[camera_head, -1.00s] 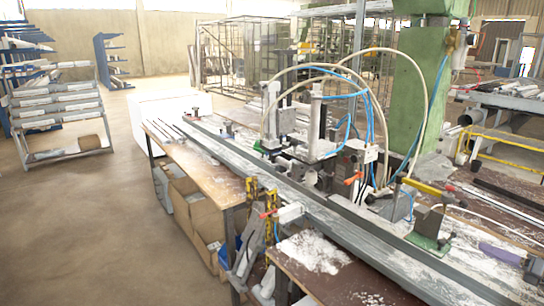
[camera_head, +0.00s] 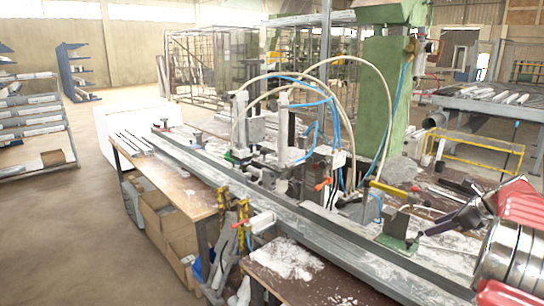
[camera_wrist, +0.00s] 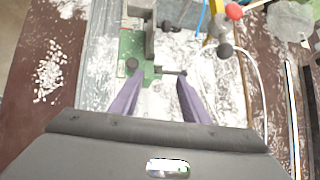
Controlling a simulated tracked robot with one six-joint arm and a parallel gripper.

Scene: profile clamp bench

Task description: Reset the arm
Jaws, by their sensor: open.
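My gripper (camera_wrist: 160,78) is open, its two purple fingers spread apart with nothing held between them. In the wrist view it points down at the bench, with a green clamp block (camera_wrist: 128,46) just beyond the fingertips; touching cannot be told. In the head view, my red and silver arm fills the right edge. My gripper (camera_head: 438,228) reaches left from it, close to the green clamp block (camera_head: 398,238) on the bench. The finger tips are small and hard to make out there.
A long grey metal rail (camera_head: 345,248) runs diagonally along the bench. Hoses and clamp fixtures (camera_head: 290,125) stand at its middle, before a green column (camera_head: 378,95). White chips (camera_wrist: 48,72) lie on the brown bench top. Open floor (camera_head: 60,230) is at left.

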